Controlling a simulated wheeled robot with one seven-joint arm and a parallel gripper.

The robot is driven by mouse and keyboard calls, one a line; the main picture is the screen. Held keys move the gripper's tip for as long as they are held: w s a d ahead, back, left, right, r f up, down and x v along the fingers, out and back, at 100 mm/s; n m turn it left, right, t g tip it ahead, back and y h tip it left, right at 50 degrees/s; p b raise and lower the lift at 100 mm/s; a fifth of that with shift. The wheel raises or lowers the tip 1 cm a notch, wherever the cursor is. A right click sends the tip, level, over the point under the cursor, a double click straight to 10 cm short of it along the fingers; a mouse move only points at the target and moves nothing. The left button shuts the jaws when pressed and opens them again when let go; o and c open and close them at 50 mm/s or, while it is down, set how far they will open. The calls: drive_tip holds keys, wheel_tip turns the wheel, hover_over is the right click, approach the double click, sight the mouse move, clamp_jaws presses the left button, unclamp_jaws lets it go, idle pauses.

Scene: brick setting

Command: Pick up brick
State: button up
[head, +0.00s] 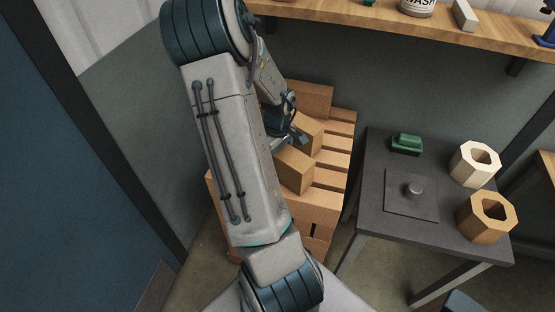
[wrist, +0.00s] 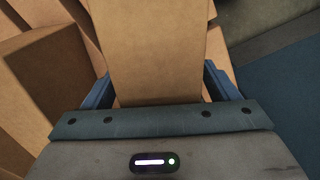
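Several plain tan bricks lie on a slatted, pallet-like stack (head: 335,160) in the head view. One brick (head: 295,170) is at the front, another (head: 309,136) is just behind it, and a third (head: 313,98) is at the back. My gripper (head: 294,137) is down among them, partly hidden by my arm. In the wrist view a tan brick (wrist: 160,50) fills the space between the two blue fingers of my gripper (wrist: 160,85). The fingertips lie close along its two sides; whether they press on it is not clear. The brick's far end is out of frame.
A dark table (head: 365,205) stands right of the stack with a green object (head: 407,144), a plate with a knob (head: 411,200) and two hexagonal rings. A wooden shelf (head: 350,16) runs above. Another brick (wrist: 45,85) lies left of my gripper in the wrist view.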

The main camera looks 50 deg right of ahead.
drive_tip(key=c, duration=1.5)
drive_tip(key=shift+w, duration=0.1)
clamp_jaws()
drive_tip(key=shift+r, duration=0.2)
